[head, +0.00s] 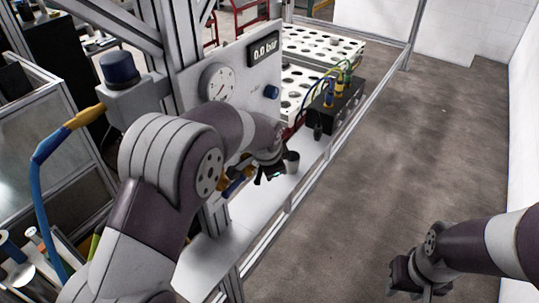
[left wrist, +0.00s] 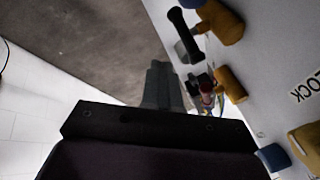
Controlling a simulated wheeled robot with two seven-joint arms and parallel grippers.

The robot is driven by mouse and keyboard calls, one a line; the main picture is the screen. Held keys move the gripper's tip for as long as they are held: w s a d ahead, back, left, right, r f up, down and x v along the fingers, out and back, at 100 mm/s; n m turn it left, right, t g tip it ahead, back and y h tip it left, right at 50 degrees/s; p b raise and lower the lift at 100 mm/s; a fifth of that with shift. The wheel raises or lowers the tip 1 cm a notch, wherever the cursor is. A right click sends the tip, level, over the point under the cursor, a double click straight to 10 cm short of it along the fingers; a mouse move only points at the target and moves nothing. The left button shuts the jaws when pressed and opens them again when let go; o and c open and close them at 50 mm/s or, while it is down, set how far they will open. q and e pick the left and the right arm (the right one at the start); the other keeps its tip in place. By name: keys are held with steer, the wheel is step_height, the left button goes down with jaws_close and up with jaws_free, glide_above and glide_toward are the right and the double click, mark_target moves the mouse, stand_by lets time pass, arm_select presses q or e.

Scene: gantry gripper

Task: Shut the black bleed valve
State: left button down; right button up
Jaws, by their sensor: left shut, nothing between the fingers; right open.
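In the left wrist view a black lever handle (left wrist: 183,32), likely the black bleed valve, stands out from the light panel (left wrist: 272,45) beside a brass fitting. In that view the shut, empty fingers of my left gripper (left wrist: 163,85) are below and left of the handle, with a gap in the picture. In the head view my left gripper (head: 268,172) is near the panel's lower part, partly hidden by its own arm, which hides the valve there. My right gripper (head: 408,278) is open and empty at the lower right, over the floor.
The panel carries a gauge (head: 217,82), a 0.0 bar display (head: 264,48) and a blue knob (head: 271,92). A black box with hoses (head: 345,104) sits beyond. The floor at right is clear.

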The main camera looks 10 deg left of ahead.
mark_target(259, 171)
arm_select(q)
steer(key=shift+w+a+f+p, duration=0.25)
steer(key=shift+w+a+p, duration=0.3)
steer(key=shift+w+a, duration=0.65)
arm_select(e)
steer(key=shift+s+r, duration=0.25)
steer(key=shift+r, duration=0.75)
arm_select(q)
steer(key=shift+s, duration=0.2)
arm_select(e)
steer(key=shift+s+a, duration=0.1)
steer(key=shift+s, duration=0.05)
